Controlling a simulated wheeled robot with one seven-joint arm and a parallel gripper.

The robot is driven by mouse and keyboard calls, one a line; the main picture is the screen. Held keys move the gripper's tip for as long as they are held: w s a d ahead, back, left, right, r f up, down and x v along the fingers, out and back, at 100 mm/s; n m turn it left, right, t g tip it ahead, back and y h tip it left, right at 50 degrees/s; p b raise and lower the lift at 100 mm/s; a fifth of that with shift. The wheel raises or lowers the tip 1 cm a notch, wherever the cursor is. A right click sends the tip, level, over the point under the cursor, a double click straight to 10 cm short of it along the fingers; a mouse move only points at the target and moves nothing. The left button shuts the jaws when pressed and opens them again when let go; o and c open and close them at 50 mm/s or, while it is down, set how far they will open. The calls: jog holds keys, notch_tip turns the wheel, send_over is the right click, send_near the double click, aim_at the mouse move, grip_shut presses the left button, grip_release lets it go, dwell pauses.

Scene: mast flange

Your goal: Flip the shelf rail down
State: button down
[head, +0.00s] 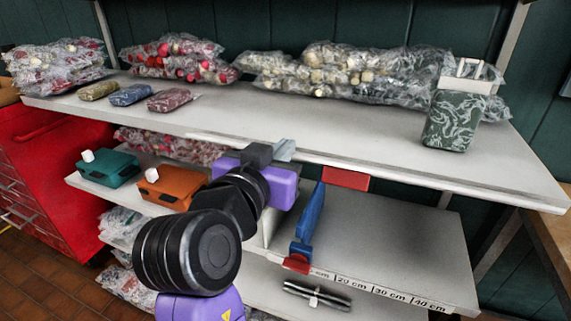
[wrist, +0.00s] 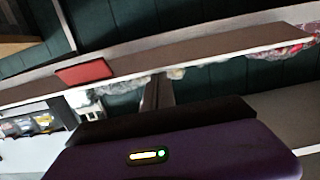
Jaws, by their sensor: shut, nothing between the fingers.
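The upper shelf's front edge (head: 420,180) carries a thin pale strip (head: 230,141), perhaps the rail; I cannot tell clearly. A red plate (head: 345,179) sits at that edge, right of my gripper; a red plate also shows in the wrist view (wrist: 83,72). A blue bar (head: 310,212) with a red end (head: 297,263) stands below, between the shelves. My gripper (head: 284,149) is shut and empty, at the upper shelf's front edge, left of the red plate. In the wrist view its fingers (wrist: 157,91) look dark; whether they touch the edge is unclear.
Bagged goods (head: 340,68) and a patterned container (head: 452,120) stand on the upper shelf. Teal (head: 108,170) and orange (head: 172,188) cases lie left on the lower shelf, whose right part (head: 400,245) is bare. A red cabinet (head: 35,165) stands left.

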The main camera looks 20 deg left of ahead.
jog(key=f+t+b, duration=0.2)
jog(key=b, duration=0.6)
jog(key=s+f+t+b, duration=0.1)
jog(key=f+t+b, duration=0.1)
jog(key=b, duration=0.6)
jog(key=shift+s+f+t+b, duration=0.15)
jog(key=shift+f+t+b, duration=0.15)
jog(key=shift+t, duration=0.5)
jog(key=shift+t+b, duration=0.3)
jog(key=shift+b, duration=0.55)
jog(key=shift+r, duration=0.2)
notch_tip(320, 180, up, 4)
jog(key=p, duration=0.3)
jog(key=v, duration=1)
jog(key=shift+s+r, duration=0.2)
jog(key=shift+s, duration=0.05)
jog(key=shift+a, duration=0.1)
